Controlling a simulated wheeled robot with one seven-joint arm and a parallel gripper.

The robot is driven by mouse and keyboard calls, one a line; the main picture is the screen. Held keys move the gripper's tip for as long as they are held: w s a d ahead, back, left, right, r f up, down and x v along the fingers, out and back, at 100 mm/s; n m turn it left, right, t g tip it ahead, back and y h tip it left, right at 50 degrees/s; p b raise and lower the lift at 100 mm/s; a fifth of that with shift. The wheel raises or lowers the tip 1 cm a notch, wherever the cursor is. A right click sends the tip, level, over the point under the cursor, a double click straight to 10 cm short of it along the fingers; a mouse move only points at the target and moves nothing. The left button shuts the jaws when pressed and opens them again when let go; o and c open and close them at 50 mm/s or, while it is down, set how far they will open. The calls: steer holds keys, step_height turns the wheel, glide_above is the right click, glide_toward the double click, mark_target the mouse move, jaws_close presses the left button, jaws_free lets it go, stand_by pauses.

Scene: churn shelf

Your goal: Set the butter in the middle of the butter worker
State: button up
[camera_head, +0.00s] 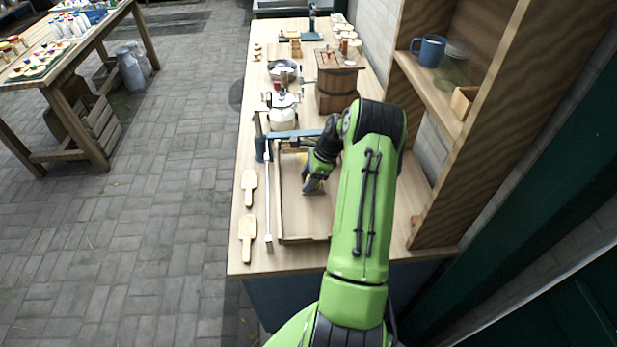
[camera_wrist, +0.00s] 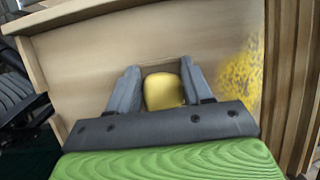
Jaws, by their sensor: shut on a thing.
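The butter worker is a shallow wooden tray (camera_head: 283,215) with raised sides near the front of the bench; its pale floor and wooden rim (camera_wrist: 75,14) fill much of the wrist view. My gripper (camera_head: 313,186) points down inside the tray. In the wrist view its two grey fingers (camera_wrist: 160,78) are on either side of the yellow butter (camera_wrist: 163,91), shut on it. In the head view the butter is mostly hidden by my gripper and arm. I cannot tell whether the butter touches the tray floor. Yellow speckles (camera_wrist: 240,76) lie on the floor to the right.
Two wooden paddles (camera_head: 247,228) lie left of the tray. A white rod (camera_head: 267,200) runs along its left side. Behind are a white jar (camera_head: 282,112), a metal bowl (camera_head: 284,70) and a wooden churn (camera_head: 337,85). A shelf unit (camera_head: 470,130) with a blue mug (camera_head: 430,50) stands right.

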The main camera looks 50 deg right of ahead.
steer(key=o, duration=1.1)
steer(key=shift+c, duration=0.4)
steer(key=c, duration=0.3)
steer(key=shift+r, duration=0.1)
steer(key=p+v, duration=0.5)
steer(key=v, duration=0.1)
steer(key=shift+r, duration=0.15)
